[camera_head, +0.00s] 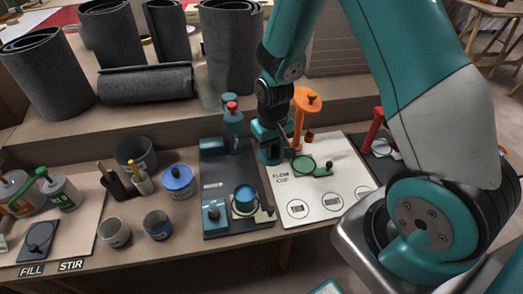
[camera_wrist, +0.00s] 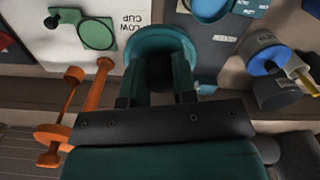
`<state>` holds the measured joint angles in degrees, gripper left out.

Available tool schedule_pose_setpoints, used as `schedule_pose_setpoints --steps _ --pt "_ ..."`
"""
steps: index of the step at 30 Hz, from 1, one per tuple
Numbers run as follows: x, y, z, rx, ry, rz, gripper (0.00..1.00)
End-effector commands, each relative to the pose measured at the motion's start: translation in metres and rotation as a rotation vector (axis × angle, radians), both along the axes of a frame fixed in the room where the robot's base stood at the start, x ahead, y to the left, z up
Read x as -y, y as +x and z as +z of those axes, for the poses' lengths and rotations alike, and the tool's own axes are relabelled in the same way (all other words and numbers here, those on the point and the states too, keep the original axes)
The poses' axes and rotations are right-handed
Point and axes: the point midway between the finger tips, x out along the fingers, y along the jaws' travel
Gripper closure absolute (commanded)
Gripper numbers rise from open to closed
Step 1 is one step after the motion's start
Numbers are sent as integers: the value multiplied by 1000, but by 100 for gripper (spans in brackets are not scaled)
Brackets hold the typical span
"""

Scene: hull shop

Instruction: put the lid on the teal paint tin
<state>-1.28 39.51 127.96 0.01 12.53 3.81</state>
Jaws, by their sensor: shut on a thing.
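My gripper (camera_head: 270,143) hangs over the left edge of the white flow-cup board. In the wrist view, my gripper (camera_wrist: 160,85) is shut on a round teal piece that looks like the lid (camera_wrist: 160,38). Its middle is hidden by the fingers, and its lower edge shows in the head view (camera_head: 270,158). A teal-topped tin (camera_head: 245,195) stands in a pale holder on the dark board, nearer the front and left of my gripper. Part of it shows at the top edge of the wrist view (camera_wrist: 211,8).
A green ring holder (camera_head: 304,165) lies on the white board (camera_head: 345,185). A blue-lidded tin (camera_head: 179,180) and several cups stand left.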

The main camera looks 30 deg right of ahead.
Motion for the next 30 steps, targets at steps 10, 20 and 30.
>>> schedule_pose_setpoints --steps 10,20,30 --pt "-69 4 -46 2 1 -481 96" --pt "-91 1 -54 0 1 -667 96" --pt "-91 1 -82 0 1 -665 96"
